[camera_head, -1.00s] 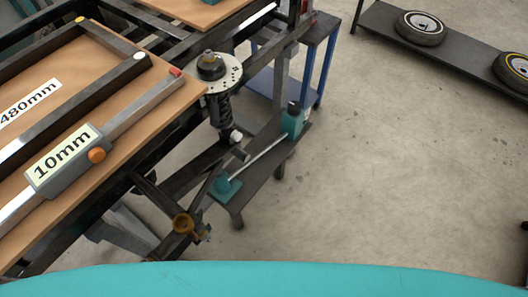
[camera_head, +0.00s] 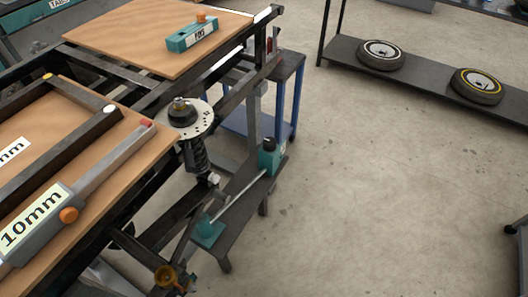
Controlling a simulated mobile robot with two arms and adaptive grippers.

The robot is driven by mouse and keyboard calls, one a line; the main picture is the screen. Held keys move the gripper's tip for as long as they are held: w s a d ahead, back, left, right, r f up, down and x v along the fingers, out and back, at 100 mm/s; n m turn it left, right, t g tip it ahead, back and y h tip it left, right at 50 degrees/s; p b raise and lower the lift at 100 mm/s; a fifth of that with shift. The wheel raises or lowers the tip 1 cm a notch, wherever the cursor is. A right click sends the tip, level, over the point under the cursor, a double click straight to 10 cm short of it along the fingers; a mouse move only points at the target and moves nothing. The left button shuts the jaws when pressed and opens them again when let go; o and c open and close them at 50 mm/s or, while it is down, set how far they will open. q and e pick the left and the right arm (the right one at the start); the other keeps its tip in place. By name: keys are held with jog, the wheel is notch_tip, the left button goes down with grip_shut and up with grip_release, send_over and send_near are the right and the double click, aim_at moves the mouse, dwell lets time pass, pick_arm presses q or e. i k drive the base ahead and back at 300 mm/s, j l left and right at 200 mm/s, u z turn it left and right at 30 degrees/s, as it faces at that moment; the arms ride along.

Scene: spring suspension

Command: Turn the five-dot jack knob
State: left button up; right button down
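A teal jack (camera_head: 270,160) with a dark knob (camera_head: 269,143) on top stands on a low dark bench beside the frame. A thin pale rod (camera_head: 241,195) runs from it to a second teal block (camera_head: 208,232) at the near end of the bench. I cannot make out any dots on the knob. A spring strut (camera_head: 197,155) with a pale, perforated round plate (camera_head: 203,114) above it stands left of the jack. An orange-brown knob (camera_head: 165,276) sits low on the frame. Neither of my grippers shows in this view.
A wooden board with a caliper-like tool marked 10mm (camera_head: 36,222) lies at left. A teal box (camera_head: 192,34) sits on the upper board. A blue-legged table (camera_head: 296,105) stands behind the jack. Wheels lie on a dark shelf (camera_head: 425,75).

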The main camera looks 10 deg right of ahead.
aim_at(270, 144)
jog(key=i+l+u, duration=0.25)
jog(key=l, duration=0.5)
jog(key=l+u, duration=0.25)
jog(key=l, duration=0.5)
jog(key=i+l+u, duration=0.15)
jog(key=l+u, duration=0.15)
jog(key=l, duration=0.5)
